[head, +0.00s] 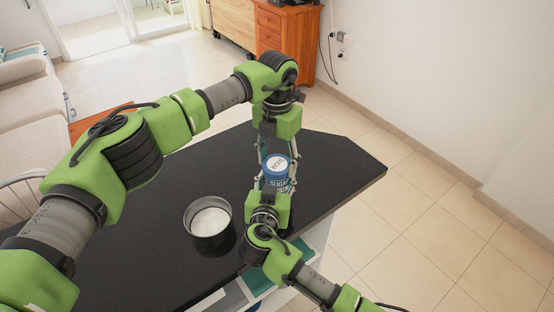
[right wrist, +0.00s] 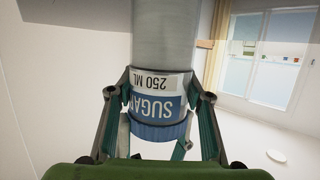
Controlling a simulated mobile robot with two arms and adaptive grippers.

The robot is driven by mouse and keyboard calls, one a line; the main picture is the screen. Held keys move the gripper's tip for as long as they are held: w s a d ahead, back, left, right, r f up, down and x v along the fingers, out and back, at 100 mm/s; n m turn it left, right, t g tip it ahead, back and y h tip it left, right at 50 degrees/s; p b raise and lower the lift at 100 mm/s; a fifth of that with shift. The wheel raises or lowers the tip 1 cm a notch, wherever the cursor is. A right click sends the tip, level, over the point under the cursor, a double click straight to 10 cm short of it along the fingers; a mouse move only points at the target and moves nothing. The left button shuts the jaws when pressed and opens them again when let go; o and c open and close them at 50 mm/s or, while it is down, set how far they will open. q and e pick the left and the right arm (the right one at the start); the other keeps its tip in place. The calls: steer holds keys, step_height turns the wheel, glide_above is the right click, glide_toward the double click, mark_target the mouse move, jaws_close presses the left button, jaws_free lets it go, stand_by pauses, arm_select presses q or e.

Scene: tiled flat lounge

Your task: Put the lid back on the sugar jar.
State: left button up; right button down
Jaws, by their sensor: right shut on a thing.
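The sugar jar (head: 276,184) has a blue and white label and stands upright over the dark table, between my two grippers. Its lid (head: 277,163), white on top with a blue rim, sits at the jar's top and looks in line with it. In the right wrist view the jar (right wrist: 157,82) is upside down in the picture, with the ribbed blue lid (right wrist: 158,131) close against the label. My right gripper (head: 270,187) is shut on the jar from the near side. My left gripper (head: 278,152) hangs around the lid from the far side, its fingers looking slightly apart from it.
A dark round pot (head: 189,222) with white contents stands left of the right gripper on the black table (head: 335,165). The table's right end is clear. A wooden cabinet (head: 283,30) stands behind, and a pale sofa (head: 25,100) is at the left.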

stand_by(0.3)
arm_select(q)
steer(key=o, duration=1.3)
step_height(320, 180, up, 12)
arm_select(e)
steer(key=c, duration=1)
jaws_free()
